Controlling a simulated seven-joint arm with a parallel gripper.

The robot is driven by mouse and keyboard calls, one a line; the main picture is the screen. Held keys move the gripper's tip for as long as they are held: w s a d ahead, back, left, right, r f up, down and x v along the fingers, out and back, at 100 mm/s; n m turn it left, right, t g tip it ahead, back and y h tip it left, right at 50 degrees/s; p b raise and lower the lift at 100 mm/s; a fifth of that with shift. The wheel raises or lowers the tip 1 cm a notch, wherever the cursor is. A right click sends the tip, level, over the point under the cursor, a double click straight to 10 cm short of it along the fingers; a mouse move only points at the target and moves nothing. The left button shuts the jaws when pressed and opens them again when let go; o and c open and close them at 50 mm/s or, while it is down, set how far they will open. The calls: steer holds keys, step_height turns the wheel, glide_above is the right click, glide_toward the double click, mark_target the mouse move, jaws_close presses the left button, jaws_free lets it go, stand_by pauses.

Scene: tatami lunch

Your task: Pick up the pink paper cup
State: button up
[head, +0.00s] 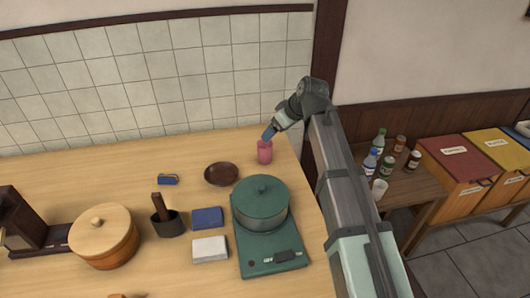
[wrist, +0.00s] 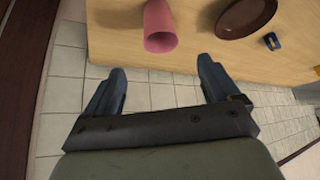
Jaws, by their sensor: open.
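The pink paper cup (head: 264,152) stands upright on the wooden table near its back right corner in the head view. In the wrist view the cup (wrist: 160,27) shows at the top, ahead of the fingers and roughly in line with the gap between them. My gripper (wrist: 160,85) is open and empty, with its two blue fingers apart. In the head view my gripper (head: 268,134) is just behind and above the cup's rim. The far finger is hidden there, and I cannot tell whether it touches the cup.
A dark brown plate (head: 221,174) lies left of the cup. A green pot (head: 261,203) on a green stove (head: 268,250) stands in front. A small blue object (head: 168,180) lies further left. The tiled wall (head: 150,85) is close behind. Table around the cup is clear.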

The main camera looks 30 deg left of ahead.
mark_target(269, 145)
steer(key=x, duration=0.7)
steer(key=shift+w+a+f, duration=0.1)
steer(key=shift+a+f, duration=0.05)
steer(key=shift+f, duration=0.15)
steer(key=shift+x, duration=2.7)
steer(key=shift+d, duration=0.25)
steer(key=c, duration=1.1)
steer(key=shift+o, duration=0.2)
